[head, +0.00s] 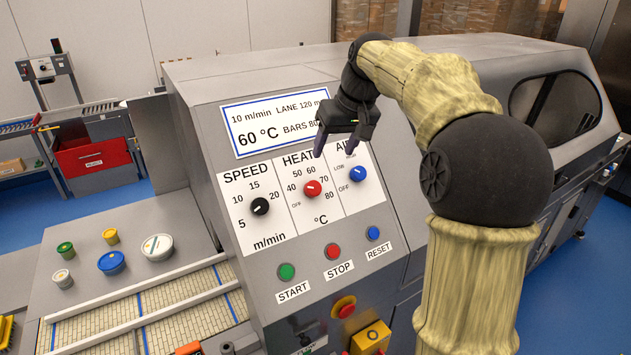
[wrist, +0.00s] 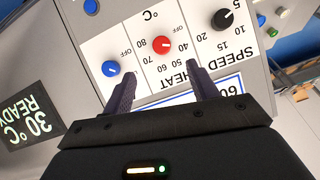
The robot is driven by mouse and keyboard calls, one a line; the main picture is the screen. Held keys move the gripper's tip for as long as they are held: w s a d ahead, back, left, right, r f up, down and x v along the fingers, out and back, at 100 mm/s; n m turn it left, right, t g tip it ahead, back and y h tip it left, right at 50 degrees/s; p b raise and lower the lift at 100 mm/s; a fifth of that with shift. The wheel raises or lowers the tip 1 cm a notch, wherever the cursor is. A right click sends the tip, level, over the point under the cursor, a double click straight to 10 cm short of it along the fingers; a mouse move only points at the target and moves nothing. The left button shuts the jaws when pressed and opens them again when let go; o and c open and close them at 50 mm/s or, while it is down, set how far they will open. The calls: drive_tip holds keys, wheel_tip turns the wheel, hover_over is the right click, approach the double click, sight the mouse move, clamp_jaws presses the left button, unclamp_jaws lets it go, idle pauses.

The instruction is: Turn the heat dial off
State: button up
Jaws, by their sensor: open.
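The heat dial (head: 313,188) is a round red knob with a white mark, in the middle of the white label panel between the speed and air dials. It also shows in the wrist view (wrist: 161,44), upside down. Its mark seems to lie toward the OFF/40 side, but I cannot tell exactly where it points. My gripper (head: 336,148) is open and empty, just above the heat dial in the head view. In the wrist view its two dark fingers (wrist: 161,75) stand apart, with the dial beyond their tips and roughly between them. They do not appear to touch it.
The black speed dial (head: 260,206) and blue air dial (head: 358,174) flank the red knob. Below are the start button (head: 286,271), stop button (head: 333,251) and reset button (head: 373,233). Tubs (head: 157,247) stand at left.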

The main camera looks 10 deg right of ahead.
sight(315, 187)
drive_tip(key=shift+w+d+r, duration=0.1)
drive_tip(key=shift+d+r, duration=0.05)
drive_tip(key=shift+r, duration=0.35)
drive_tip(key=shift+w+d+r, duration=0.1)
drive_tip(key=shift+r, duration=0.35)
drive_tip(key=p+x, duration=0.4)
drive_tip(key=x, duration=1.3)
drive_tip(key=shift+w+a+f+p, duration=0.1)
drive_tip(key=shift+w+f+p, duration=0.05)
drive_tip(key=shift+p, duration=0.2)
drive_tip(key=shift+c, duration=0.5)
drive_tip(key=c, duration=0.9)
